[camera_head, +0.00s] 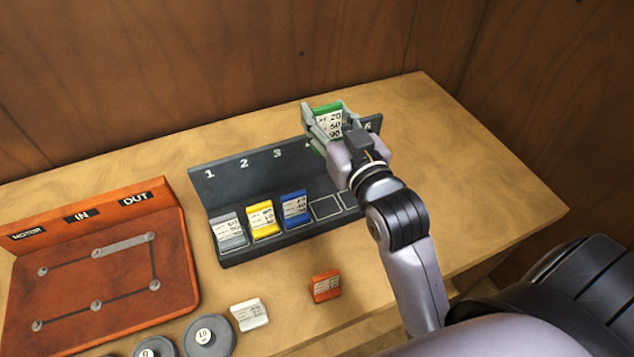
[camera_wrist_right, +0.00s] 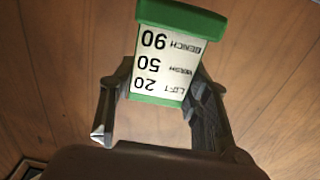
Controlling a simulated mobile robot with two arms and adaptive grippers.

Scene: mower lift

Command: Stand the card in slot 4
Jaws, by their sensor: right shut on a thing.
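My right gripper (camera_head: 324,125) is shut on a green card (camera_head: 329,119) with a white label. It holds the card in the air over the back part of the dark numbered rack (camera_head: 258,164), in front of the upper numbers. In the right wrist view the green card (camera_wrist_right: 165,55) sits between the two fingers, its label reading 20, 50, 90. Slot 4 (camera_head: 326,207) is an empty white-outlined square to the right of the blue card. The gripper hides most of the numbers past 3. My left gripper is not in view.
Grey (camera_head: 229,231), yellow (camera_head: 263,219) and blue (camera_head: 294,208) cards stand in slots 1 to 3. A white card (camera_head: 250,314) and an orange card (camera_head: 325,286) lie in front of the rack. An orange-brown board (camera_head: 100,250) and round weights (camera_head: 209,337) are at left.

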